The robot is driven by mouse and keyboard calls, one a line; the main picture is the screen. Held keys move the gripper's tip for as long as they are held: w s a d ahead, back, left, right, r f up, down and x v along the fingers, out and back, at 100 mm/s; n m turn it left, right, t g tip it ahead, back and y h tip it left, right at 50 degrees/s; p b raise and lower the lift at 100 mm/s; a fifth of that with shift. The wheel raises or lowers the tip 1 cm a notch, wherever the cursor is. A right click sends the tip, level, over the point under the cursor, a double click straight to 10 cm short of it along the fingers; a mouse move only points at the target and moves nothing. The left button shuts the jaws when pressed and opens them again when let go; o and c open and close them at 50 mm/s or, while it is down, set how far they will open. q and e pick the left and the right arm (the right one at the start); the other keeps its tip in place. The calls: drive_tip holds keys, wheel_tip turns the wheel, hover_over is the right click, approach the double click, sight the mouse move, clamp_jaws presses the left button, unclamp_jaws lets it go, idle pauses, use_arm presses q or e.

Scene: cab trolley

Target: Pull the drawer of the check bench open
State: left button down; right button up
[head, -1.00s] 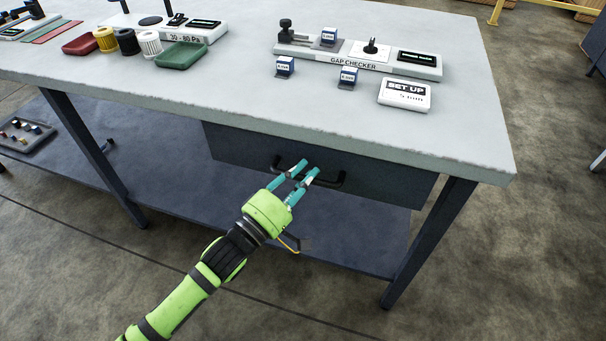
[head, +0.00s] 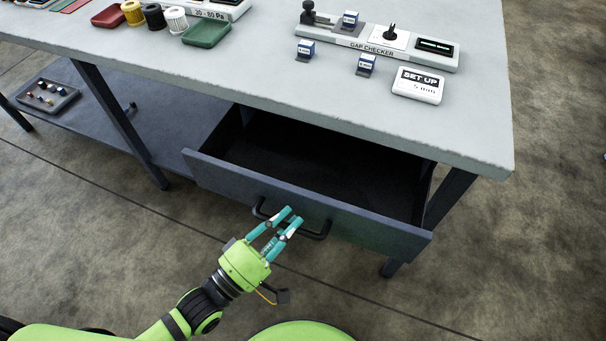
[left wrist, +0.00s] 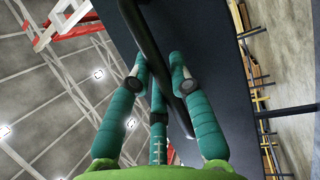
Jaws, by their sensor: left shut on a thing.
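The check bench (head: 455,125) has a dark drawer (head: 370,222) under its top at the right. The drawer stands well open, and its inside looks dark and empty. A black bar handle (head: 318,236) runs along the drawer front. My left gripper (head: 293,215) is shut on the handle near its middle. In the left wrist view the handle (left wrist: 146,38) passes between the teal fingers, with the drawer front (left wrist: 205,60) behind it. My right gripper is not in view.
On the bench top stand a gap checker (head: 400,55), a set-up display (head: 418,85), small blue-and-white blocks, coloured trays and filter cylinders. A lower shelf (head: 100,135) holds a tray of small parts (head: 47,95). Open floor lies in front of the bench.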

use_arm(q)
drive_tip(key=s+a+p, duration=0.2)
drive_tip(key=s+a, duration=0.1)
drive_tip(key=s, duration=0.8)
drive_tip(key=shift+a, duration=0.3)
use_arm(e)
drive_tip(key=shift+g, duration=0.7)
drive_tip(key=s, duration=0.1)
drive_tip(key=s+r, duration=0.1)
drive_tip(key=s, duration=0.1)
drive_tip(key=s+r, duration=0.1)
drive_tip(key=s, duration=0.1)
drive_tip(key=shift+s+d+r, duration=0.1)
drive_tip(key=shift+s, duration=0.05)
use_arm(q)
drive_tip(key=c, duration=1.1)
unclamp_jaws()
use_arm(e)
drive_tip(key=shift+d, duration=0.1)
use_arm(q)
drive_tip(key=v, duration=1.2)
